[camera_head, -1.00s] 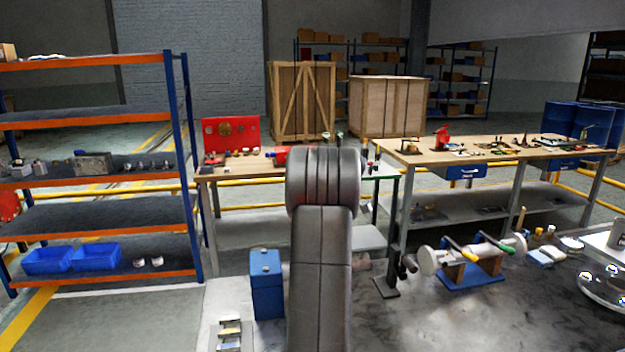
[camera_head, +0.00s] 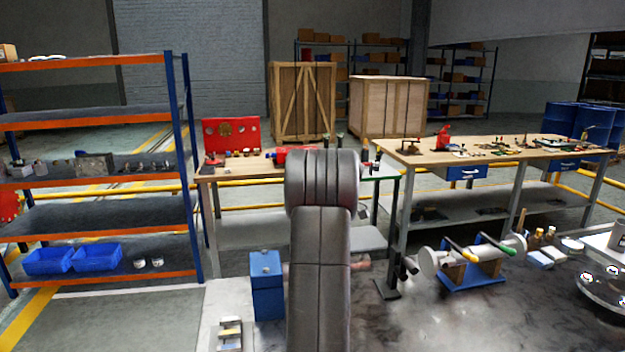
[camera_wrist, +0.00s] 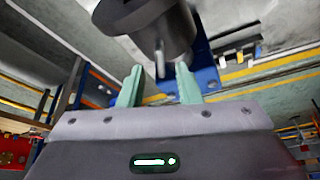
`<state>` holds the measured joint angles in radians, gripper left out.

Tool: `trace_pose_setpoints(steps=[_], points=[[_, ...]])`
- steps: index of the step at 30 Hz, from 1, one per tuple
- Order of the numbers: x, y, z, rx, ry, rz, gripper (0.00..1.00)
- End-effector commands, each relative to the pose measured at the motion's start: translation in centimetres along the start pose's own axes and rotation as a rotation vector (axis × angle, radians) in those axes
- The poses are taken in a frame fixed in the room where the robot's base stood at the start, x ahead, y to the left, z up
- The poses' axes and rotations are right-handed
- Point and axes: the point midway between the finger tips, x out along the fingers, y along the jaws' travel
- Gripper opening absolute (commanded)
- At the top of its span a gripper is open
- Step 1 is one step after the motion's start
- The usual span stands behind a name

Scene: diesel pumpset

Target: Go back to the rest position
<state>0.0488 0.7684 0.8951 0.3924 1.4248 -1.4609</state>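My gripper (camera_wrist: 159,88) shows in the wrist view as two pale green fingers on a wide grey body. The fingers stand apart and nothing is clearly held between them. A dark grey cylindrical part with a thin pin shows beyond the fingertips; I cannot tell whether it is part of me or how far off it is. In the head view my grey arm rises in the lower middle, and its bulk hides part of the bench behind. The gripper itself does not show in the head view.
A blue box (camera_head: 267,286) stands left of my arm. A blue-based stand with a white cylinder (camera_head: 427,262) is at right. Workbenches (camera_head: 430,154) with tools stand behind, and an orange-edged shelf (camera_head: 100,273) is at left. Open floor lies at lower left.

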Motion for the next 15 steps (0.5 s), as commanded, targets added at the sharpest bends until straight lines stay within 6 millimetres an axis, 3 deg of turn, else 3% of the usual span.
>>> trace_pose_setpoints(steps=[15], points=[[-10.4, 0.1, 0.1, 0.0, 0.0, 0.005, 0.31]])
